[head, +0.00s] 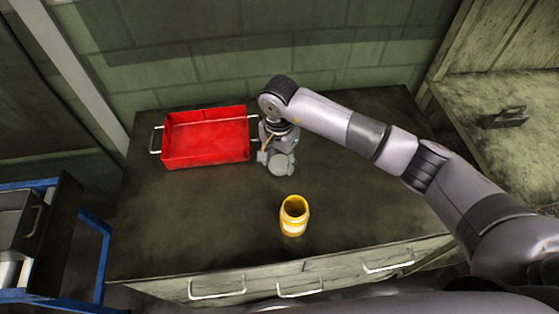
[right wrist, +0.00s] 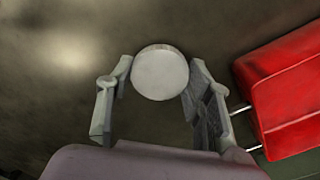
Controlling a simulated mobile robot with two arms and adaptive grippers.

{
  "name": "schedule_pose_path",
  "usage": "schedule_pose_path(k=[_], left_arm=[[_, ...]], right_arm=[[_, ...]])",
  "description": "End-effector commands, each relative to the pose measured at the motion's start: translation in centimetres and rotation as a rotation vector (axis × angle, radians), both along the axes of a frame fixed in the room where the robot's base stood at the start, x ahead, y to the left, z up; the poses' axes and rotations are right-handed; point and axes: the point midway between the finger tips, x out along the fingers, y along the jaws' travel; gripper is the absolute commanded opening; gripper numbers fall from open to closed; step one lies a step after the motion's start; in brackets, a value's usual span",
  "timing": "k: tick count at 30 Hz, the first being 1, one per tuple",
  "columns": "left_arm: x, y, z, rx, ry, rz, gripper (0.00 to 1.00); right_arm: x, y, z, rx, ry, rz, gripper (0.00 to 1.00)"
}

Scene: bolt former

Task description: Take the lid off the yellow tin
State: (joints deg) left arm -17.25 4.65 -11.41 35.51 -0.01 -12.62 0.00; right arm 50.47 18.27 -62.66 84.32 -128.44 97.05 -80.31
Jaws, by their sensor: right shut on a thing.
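The yellow tin (head: 293,216) stands upright near the front of the cabinet top, its mouth open and its inside showing. The lid (head: 281,166), a pale grey round disc, is apart from the tin, farther back. My right gripper (head: 271,155) is shut on the lid, behind the tin and just right of the red tray. In the right wrist view the lid (right wrist: 160,72) sits between the two fingertips. I cannot tell whether the lid touches the cabinet top. My left gripper is not in view.
A red tray (head: 206,160) with metal handles stands at the back left, close beside my right gripper. The dark cabinet top (head: 180,220) is clear at the front left and to the right of the tin. A wall rises behind.

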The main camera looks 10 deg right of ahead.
Motion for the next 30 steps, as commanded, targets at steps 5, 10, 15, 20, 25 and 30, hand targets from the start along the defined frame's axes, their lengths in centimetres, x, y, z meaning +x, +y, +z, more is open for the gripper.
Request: schedule_pose_path(k=[5,10,15,20,25,30], left_arm=[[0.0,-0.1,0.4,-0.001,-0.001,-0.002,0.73],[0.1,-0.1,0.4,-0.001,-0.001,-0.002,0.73],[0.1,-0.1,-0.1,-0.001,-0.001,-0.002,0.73],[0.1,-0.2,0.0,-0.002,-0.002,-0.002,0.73],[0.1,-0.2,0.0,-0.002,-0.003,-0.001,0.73],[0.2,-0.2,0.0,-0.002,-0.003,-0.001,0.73]], right_arm=[[0.0,0.0,-1.6,0.001,0.000,0.001,0.14],[0.0,0.0,-1.6,0.001,-0.001,0.001,0.14],[0.0,0.0,-1.9,0.000,-0.001,0.000,0.47],[0.0,0.0,-1.8,0.001,-0.001,0.000,0.58],[0.0,0.0,-1.8,0.001,-0.001,0.000,0.67],[0.0,0.0,-1.8,0.001,-0.001,0.000,0.67]])
